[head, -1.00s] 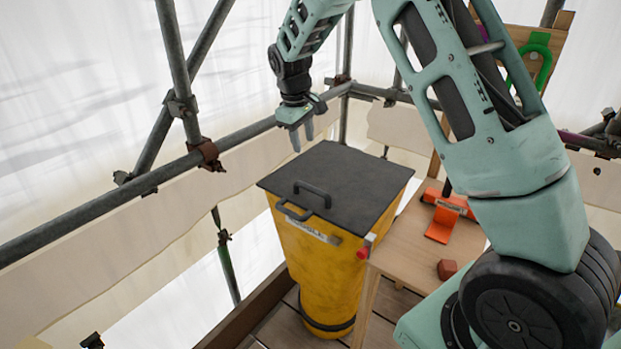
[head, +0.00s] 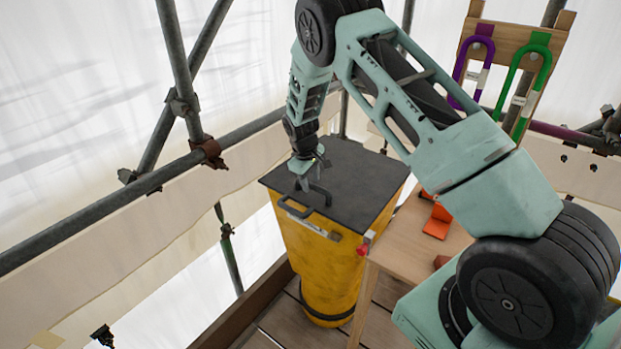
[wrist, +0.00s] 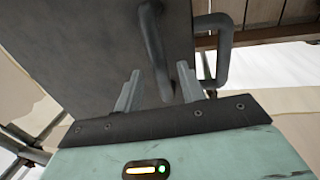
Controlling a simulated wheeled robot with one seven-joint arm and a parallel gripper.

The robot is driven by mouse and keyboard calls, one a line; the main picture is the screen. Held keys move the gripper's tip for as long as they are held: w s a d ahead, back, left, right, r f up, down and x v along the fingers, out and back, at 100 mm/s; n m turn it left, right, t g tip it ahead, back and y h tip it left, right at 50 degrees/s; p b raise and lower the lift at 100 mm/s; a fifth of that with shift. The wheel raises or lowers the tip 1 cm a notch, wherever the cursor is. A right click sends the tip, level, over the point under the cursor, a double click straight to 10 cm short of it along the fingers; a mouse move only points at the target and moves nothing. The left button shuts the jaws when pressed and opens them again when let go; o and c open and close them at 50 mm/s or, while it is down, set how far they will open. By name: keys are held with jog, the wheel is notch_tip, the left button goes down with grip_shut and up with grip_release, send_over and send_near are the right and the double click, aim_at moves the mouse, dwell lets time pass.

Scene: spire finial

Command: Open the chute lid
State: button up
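The chute is a tapered yellow bin (head: 325,265) with a flat dark grey lid (head: 355,175) lying shut on top. A black bar handle (head: 319,192) stands on the lid near its front edge, and a second black loop (head: 294,209) juts out at the front rim. My gripper (head: 303,184) is just above the lid at the bar handle, pointing down. In the wrist view, its two fingers (wrist: 158,88) are spread, and the bar handle (wrist: 152,45) shows between them, with no clear contact. The front loop (wrist: 222,50) is to the right of the fingers.
A wooden table (head: 412,240) stands right of the chute, with an orange bracket (head: 438,222) on it. A wooden rack behind holds a purple (head: 461,65) and a green hook (head: 527,85). Scaffold tubes (head: 100,215) run along the left and back.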

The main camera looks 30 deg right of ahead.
jog(key=shift+f, duration=0.35)
